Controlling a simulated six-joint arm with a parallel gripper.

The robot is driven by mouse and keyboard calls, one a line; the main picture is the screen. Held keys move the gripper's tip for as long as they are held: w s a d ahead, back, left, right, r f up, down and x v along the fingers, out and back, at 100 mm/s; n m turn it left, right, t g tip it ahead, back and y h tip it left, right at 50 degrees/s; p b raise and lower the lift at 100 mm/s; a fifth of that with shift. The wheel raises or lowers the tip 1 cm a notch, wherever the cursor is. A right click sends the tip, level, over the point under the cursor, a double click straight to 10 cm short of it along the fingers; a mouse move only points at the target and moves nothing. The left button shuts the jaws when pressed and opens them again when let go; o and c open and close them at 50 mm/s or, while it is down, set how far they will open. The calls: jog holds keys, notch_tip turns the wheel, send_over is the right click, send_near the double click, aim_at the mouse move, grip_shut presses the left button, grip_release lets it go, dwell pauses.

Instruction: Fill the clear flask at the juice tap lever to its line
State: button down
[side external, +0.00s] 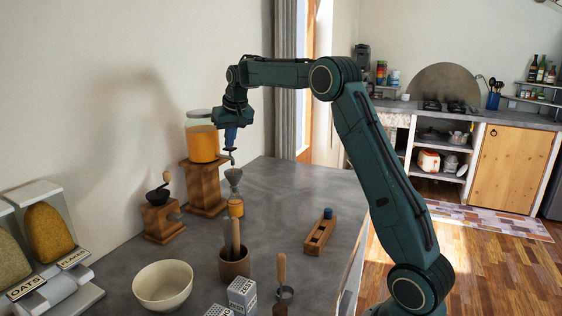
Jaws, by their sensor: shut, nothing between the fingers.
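The juice dispenser (203,144), a clear jar of orange juice, stands on a wooden stand (206,188) by the wall. Its tap is small and partly hidden behind my gripper. My gripper (231,149) points down at the tap, shut and empty; I cannot tell whether it touches the lever. Just below it, what looks like the clear flask (235,193) stands upright on the counter, with a flared grey-looking top and orange in its lower body. The fill line is too small to make out.
A hand grinder (161,212) stands left of the stand. In front are a utensil crock (234,264), a cream bowl (163,286), a wooden plane-like block (320,233), printed boxes (242,293) and cereal dispensers (45,236).

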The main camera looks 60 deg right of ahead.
aim_at(230, 149)
jog(key=shift+r, duration=2.2)
jog(key=shift+s+a+r, duration=0.1)
jog(key=shift+a+r, duration=0.05)
jog(key=shift+a, duration=0.05)
jog(key=s+a+r+n+t, duration=0.1)
jog(key=s+a+r+n, duration=0.25)
jog(key=s+a, duration=1.25)
jog(key=s+a+f+n+y, duration=0.1)
jog(key=s+a+f, duration=0.3)
jog(key=s, duration=0.6)
jog(key=s+a+f+n+y, duration=0.1)
jog(key=s+a+f, duration=0.4)
jog(key=s, duration=0.5)
jog(key=shift+s+a+f+t, duration=0.2)
jog(key=shift+f+t, duration=0.1)
jog(key=shift+f, duration=0.3)
